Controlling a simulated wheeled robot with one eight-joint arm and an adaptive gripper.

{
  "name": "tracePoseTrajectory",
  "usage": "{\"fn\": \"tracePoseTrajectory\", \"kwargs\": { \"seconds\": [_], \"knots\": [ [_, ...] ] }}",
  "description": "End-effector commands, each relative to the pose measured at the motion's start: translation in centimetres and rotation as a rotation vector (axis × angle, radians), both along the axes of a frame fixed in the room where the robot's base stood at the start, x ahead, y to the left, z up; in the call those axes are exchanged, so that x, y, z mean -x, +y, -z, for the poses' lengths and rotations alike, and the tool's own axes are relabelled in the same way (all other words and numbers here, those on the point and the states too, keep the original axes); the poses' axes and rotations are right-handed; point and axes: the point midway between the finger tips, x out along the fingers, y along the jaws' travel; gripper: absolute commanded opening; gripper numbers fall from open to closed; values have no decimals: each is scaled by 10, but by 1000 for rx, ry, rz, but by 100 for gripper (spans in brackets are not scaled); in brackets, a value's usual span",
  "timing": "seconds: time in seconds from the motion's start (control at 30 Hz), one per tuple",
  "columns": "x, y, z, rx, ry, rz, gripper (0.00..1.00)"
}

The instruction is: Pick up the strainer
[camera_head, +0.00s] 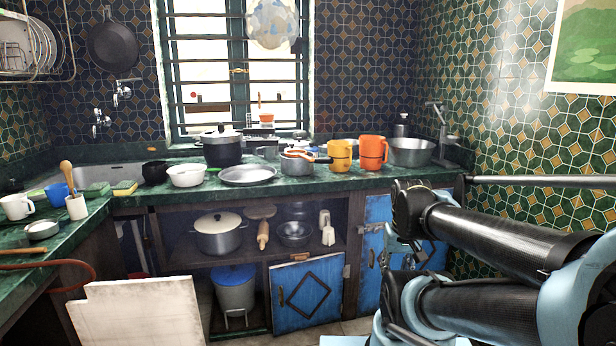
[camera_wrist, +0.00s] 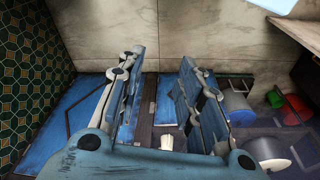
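I cannot pick out the strainer for certain. A metal bowl-shaped piece (camera_head: 294,233) on the shelf under the counter may be it, but it is too small and dark to show holes. A larger steel bowl (camera_head: 411,152) stands at the right end of the counter; no holes show in it either. My gripper (camera_wrist: 161,60) is open in the wrist view, with two blue-grey fingers well apart and nothing between them. In the head view my arm is at the right, in front of the blue cupboard doors.
The green counter (camera_head: 345,182) holds a black pot (camera_head: 222,148), a round tray (camera_head: 247,175), a saucepan (camera_head: 297,163), and yellow (camera_head: 340,155) and orange mugs (camera_head: 373,152). A lidded pot (camera_head: 219,235) and a rolling pin (camera_head: 263,236) share the shelf. A pale board (camera_head: 135,312) stands in front.

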Motion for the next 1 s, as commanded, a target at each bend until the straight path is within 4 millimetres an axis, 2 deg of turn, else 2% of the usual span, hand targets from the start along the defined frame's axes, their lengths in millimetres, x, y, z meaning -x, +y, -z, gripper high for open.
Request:
{"fn": "tracePoseTrajectory", "kwargs": {
  "seconds": [0.33, 0.4, 0.47, 0.57, 0.67, 1.0],
  "knots": [
    [0, 0, 0, -1, 0, 0, 33],
    [6, 2, -5, -8, -15, -1, 33],
    [2, 7, -7, -27, -25, -1, 33],
    [-15, 20, -11, -85, -54, 1, 33],
    [-40, 43, -20, -178, -100, 2, 33],
    [-138, 121, -67, -549, -277, 62, 33]
  ]
}}
